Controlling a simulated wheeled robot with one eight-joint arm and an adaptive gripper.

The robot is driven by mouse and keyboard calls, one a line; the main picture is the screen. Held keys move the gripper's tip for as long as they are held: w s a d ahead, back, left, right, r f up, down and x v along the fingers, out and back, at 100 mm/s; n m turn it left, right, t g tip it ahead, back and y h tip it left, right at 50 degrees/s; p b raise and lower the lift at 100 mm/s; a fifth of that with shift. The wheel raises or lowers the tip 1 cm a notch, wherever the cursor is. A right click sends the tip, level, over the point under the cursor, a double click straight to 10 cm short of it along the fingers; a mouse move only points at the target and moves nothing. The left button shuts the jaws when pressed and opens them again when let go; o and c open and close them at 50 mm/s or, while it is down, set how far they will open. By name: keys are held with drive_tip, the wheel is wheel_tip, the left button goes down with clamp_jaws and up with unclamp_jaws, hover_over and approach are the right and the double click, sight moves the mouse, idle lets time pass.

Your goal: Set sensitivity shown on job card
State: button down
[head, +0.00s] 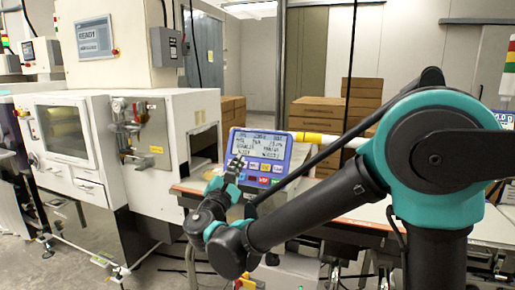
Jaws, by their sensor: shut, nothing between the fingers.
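The blue control panel (291,157) has a grey display (262,147) with dark lines of text too small to read for certain. Colored buttons, some red and yellow, lie below the display. My gripper (237,163) is shut and empty, in front of the panel's left side. Its tips overlap the lower left of the display in the picture; whether they touch the panel I cannot tell. The gripper and wrist hide the panel's lower left part. I cannot make out a job card.
A white machine (180,112) with a dark tunnel opening stands left of the panel. A status screen (95,37) reads READY above it. Stacked cardboard boxes (318,112) stand behind the belt. My arm crosses the right side and hides part of the belt.

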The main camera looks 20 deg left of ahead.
idle(0.7)
drive_tip(key=w+d+f+m+g+h, duration=0.25)
drive_tip(key=d+f+m, duration=0.2)
drive_tip(key=d, duration=0.55)
drive_tip(key=w+d+f+m+g+h, duration=0.2)
drive_tip(key=w+d+f+m+g, duration=0.3)
drive_tip(key=d, duration=0.6)
drive_tip(key=w+d+f+m+g+h, duration=0.1)
drive_tip(key=d+f+m+g+h, duration=0.1)
drive_tip(key=d+f, duration=0.65)
drive_tip(key=s+d+f+m+g+y, duration=0.2)
drive_tip(key=s+d+f+m+g, duration=0.3)
drive_tip(key=d, duration=0.4)
drive_tip(key=s+d+f+m+g+y, duration=0.1)
drive_tip(key=s+d+f+m+g, duration=0.1)
drive_tip(key=s+d+f+m, duration=0.5)
drive_tip(key=s+f+m+g+y, duration=0.1)
drive_tip(key=s+f+m+y, duration=0.2)
drive_tip(key=s, duration=0.4)
drive_tip(key=shift+s+d+f+m, duration=0.2)
drive_tip(key=shift+s+f+m, duration=0.1)
drive_tip(key=shift+f+m, duration=0.45)
